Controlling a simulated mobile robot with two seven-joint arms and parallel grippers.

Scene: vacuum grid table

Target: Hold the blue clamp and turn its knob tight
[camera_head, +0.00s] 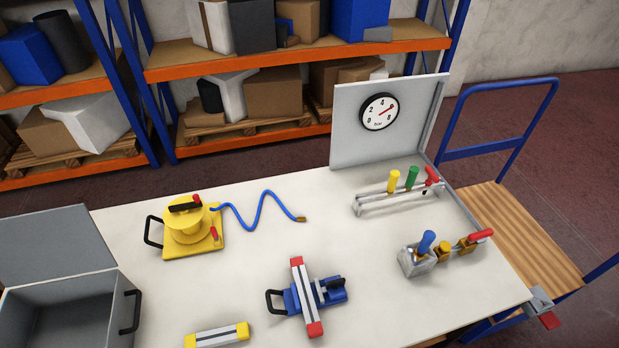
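The blue clamp (309,296) lies on the white table near its front middle. A grey bar with red ends (305,296) lies across it. A black loop handle (275,302) sticks out on the clamp's left side. A dark knob-like part (334,285) sits on its right side; its exact shape and whether it is tight cannot be told.
A yellow device (190,228) with a blue hose (262,211) stands at the back left. An open grey box (65,312) is at the left. A yellow-ended bar (217,335), a tool rack (398,196) and a valve block (418,260) are also there. Clear table surrounds the clamp.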

